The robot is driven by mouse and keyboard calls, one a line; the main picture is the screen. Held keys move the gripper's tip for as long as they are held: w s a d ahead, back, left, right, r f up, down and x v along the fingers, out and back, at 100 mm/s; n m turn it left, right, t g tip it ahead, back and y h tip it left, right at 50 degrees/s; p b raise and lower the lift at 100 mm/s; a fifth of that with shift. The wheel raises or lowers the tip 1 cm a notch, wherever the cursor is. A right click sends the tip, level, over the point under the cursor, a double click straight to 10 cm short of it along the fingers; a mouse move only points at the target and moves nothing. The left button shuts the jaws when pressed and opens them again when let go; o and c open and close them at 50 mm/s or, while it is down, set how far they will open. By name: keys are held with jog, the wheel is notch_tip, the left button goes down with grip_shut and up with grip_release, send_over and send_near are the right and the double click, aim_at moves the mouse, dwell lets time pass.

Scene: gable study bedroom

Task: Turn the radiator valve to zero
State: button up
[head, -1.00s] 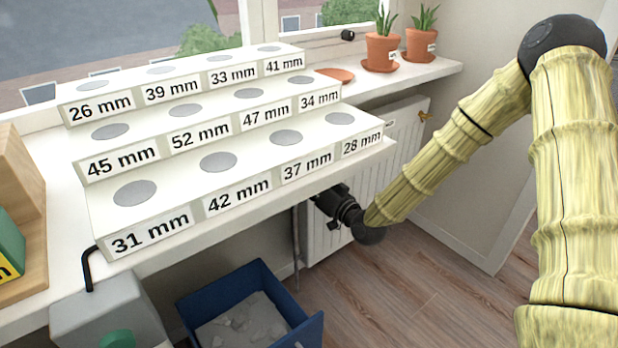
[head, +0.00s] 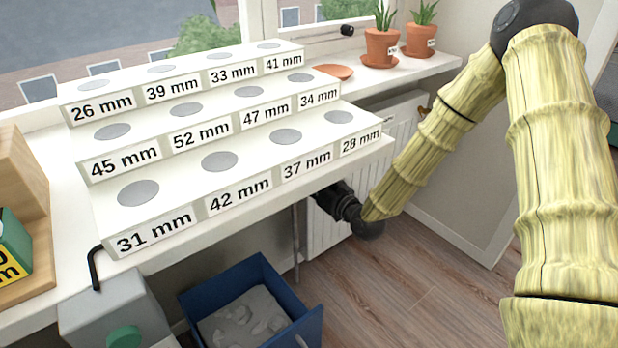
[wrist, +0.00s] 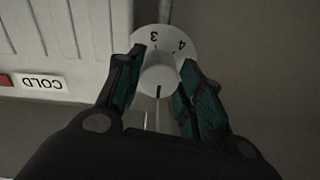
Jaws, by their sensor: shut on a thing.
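The radiator valve (wrist: 158,76) is a white round knob with a numbered dial; 3 and 4 are readable at its far side in the wrist view, and a dark line shows on the knob. My gripper (wrist: 157,92) has its two teal-padded fingers on either side of the knob, shut on it. In the head view my gripper (head: 334,200) reaches under the front edge of the stepped rack, beside the white radiator (head: 395,130). The valve and fingertips are hidden there by the rack and sill.
The stepped rack (head: 200,205) with size labels stands on the sill close above my gripper. A blue bin (head: 310,330) with grey lumps stands below. A COLD label (wrist: 41,82) and red patch show left of the valve. Potted plants (head: 381,47) stand at the back.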

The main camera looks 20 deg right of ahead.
jog(key=o, duration=1)
jog(key=v, duration=1.2)
jog(key=shift+d, duration=0.1)
jog(key=shift+f, duration=0.1)
